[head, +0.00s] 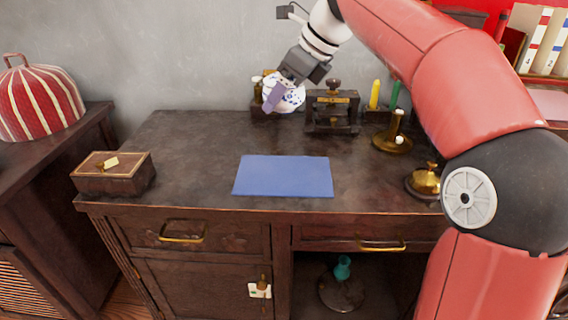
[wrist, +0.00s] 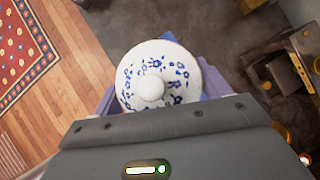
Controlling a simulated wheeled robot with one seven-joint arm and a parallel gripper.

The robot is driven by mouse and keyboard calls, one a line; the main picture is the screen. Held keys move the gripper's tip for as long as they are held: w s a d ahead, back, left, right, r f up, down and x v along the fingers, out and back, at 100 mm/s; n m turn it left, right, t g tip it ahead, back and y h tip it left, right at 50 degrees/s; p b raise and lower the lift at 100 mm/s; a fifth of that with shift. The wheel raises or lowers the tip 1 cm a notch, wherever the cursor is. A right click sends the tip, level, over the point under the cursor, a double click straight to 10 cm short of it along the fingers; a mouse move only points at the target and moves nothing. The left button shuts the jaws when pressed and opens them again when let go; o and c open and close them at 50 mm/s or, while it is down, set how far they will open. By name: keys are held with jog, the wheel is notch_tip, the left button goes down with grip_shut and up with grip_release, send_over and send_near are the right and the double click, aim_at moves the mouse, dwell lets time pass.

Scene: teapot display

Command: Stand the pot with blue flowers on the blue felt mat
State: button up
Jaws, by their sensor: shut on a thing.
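The white pot with blue flowers (head: 293,98) is in my gripper (head: 284,88), held in the air above the back part of the dark desk. In the wrist view the pot (wrist: 158,78) shows from above, with its round lid knob, between the purple fingers. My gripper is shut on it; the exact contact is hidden. The blue felt mat (head: 284,176) lies flat and empty on the desk, in front of and below the pot.
The desk (head: 190,150) has a wooden box (head: 115,178) at front left, and a dark press (head: 332,108), candles (head: 375,94), brass candlestick (head: 391,143) and brass bell (head: 425,181) at the back and right. The desk top around the mat is mostly clear.

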notch_tip(320, 180, down, 16)
jog(key=b, duration=0.3)
jog(key=shift+f, duration=0.1)
jog(key=shift+f, duration=0.1)
jog(key=o, duration=1.1)
jog(key=p+v, duration=0.1)
jog(key=v, duration=1.1)
jog(key=s+d+f+n+t+h, duration=0.1)
jog(key=s+d+f+n+h, duration=0.1)
jog(key=s+f+n, duration=0.3)
jog(key=s+d+f+n+t+h, duration=0.1)
jog(key=s+d+f+n, duration=0.3)
jog(key=s+n, duration=0.6)
jog(key=s+d+f+n+t+h, duration=0.1)
jog(key=s+d+f+n+h, duration=0.2)
jog(key=s+f+n, duration=0.3)
jog(key=shift+s+d+f+n, duration=0.1)
jog(key=shift+s+d+n, duration=0.1)
jog(key=shift+s+n, duration=0.45)
jog(key=shift+s+d+f+n, duration=0.1)
jog(key=shift+s+d+n, duration=0.15)
jog(key=shift+s, duration=0.75)
